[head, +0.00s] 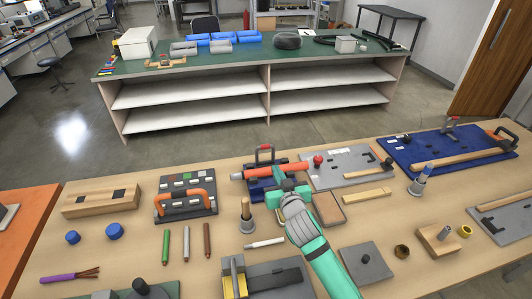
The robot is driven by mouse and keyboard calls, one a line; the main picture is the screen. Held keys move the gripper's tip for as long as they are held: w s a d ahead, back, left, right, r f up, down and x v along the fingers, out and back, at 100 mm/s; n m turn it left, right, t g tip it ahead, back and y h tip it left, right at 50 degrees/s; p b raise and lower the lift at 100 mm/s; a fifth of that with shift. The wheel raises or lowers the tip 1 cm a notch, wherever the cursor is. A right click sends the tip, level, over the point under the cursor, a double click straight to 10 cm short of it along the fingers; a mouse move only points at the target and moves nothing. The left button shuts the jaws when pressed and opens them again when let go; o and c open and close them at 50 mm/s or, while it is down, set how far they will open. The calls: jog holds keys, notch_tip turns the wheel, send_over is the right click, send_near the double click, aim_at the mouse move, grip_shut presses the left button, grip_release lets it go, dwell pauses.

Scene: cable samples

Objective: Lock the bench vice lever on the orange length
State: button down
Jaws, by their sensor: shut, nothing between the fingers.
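The orange length (288,169) lies roughly level across a small fixture, which I take to be the bench vice (262,185), with a dark blue base. A dark upright handle with a reddish part, perhaps the lever (265,152), stands behind the orange length. My gripper (277,188) is shut and empty at the front of the fixture, just below the orange length. It hides part of the fixture, and I cannot tell whether it touches it. Whether the lever is locked is too small to tell.
A grey plate with a red knob (342,166) and a blue board (433,155) lie to the right. A board with an orange handle (186,203) is to the left. An upright wooden-handled tool (246,215) stands close to my gripper's left. The wooden table (120,240) has narrow gaps.

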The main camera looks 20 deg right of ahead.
aim_at(265, 148)
jog(key=shift+w, duration=0.15)
jog(key=x, duration=1.3)
jog(key=shift+w+d+f, duration=0.1)
jog(key=shift+w+d, duration=0.1)
jog(key=shift+w, duration=0.15)
jog(key=shift+w, duration=0.1)
